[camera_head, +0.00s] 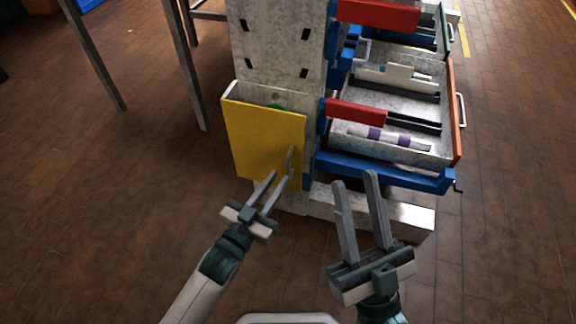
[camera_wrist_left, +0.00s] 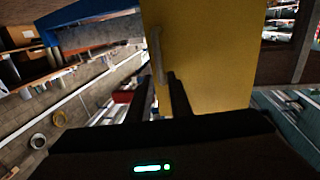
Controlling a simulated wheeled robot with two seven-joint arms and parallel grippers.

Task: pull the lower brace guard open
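The lower brace guard is a yellow panel (camera_head: 255,140) low on the grey mast (camera_head: 272,45). A grey bar handle (camera_head: 291,160) stands upright near its right edge. In the left wrist view the yellow panel (camera_wrist_left: 205,50) fills the upper middle, with the handle (camera_wrist_left: 156,50) upright on its left side. My left gripper (camera_head: 281,175) is open at the handle's lower end. In the wrist view that end shows between the two fingers; I cannot tell whether they touch it. My right gripper (camera_head: 354,178) is open and empty, to the right of the guard.
Open drawers (camera_head: 455,115) with tools stick out right of the mast. A blue drawer rail (camera_head: 385,172) and a pale base beam (camera_head: 380,212) lie beyond my right gripper. Metal legs (camera_head: 184,70) stand at the left. The brick floor (camera_head: 90,200) is clear at lower left.

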